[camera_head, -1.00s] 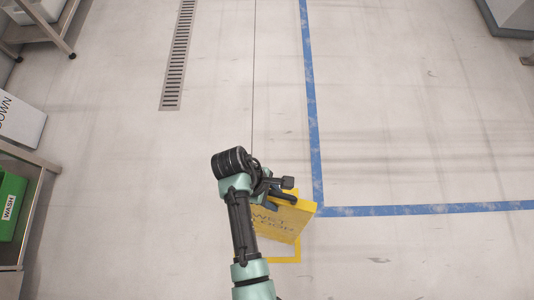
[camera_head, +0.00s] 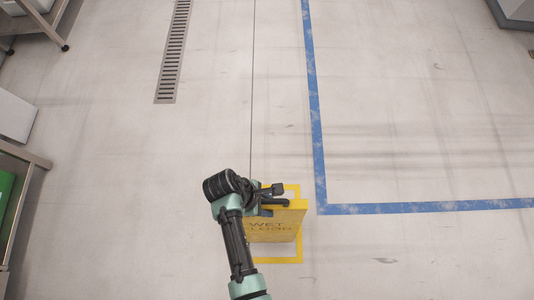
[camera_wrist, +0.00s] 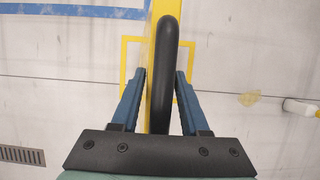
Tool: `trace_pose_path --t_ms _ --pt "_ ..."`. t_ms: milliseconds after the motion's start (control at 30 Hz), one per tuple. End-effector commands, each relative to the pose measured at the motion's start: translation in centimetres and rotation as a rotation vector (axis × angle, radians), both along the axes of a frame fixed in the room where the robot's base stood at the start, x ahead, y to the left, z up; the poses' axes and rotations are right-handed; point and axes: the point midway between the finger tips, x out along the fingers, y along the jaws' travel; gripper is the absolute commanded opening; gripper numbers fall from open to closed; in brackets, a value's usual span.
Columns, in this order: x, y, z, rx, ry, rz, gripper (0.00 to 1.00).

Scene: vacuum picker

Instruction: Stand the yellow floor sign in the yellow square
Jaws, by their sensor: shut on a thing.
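The yellow floor sign (camera_head: 272,226), lettered "WET FLOOR", is held upright or nearly so by my gripper (camera_head: 266,200). The sign's top edge faces up, and it appears within the outline of the yellow square (camera_head: 280,261) on the floor. In the wrist view my gripper (camera_wrist: 158,98) has its blue fingers on either side of the sign's black handle (camera_wrist: 164,65). The yellow edge of the sign (camera_wrist: 151,45) runs beside the handle. The yellow square (camera_wrist: 125,62) shows on both sides of it. Whether the sign's base touches the floor cannot be told.
A blue floor line (camera_head: 318,150) forms a corner just right of the square. A drain grate (camera_head: 173,60) lies at the upper left. A shelf (camera_head: 20,156) with a green container (camera_head: 5,198) stands at the left edge.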

Motion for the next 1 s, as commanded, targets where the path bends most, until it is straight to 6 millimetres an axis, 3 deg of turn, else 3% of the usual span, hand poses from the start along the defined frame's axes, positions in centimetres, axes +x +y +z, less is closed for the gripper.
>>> trace_pose_path --t_ms 33,133,467,500,667,1000 --pt "0.1 0.0 -1.1 -0.001 -0.001 -0.001 0.00" --pt "0.1 0.0 -2.0 -0.001 -0.003 -0.001 0.00" --pt "0.1 0.0 -2.1 -0.001 -0.003 -0.001 0.00" --pt "0.0 0.0 -2.3 0.000 0.000 -0.001 0.47" --pt "0.0 0.0 -2.2 0.000 0.000 -0.001 0.75" --pt "0.0 0.0 -1.9 0.000 0.000 -0.001 0.75"
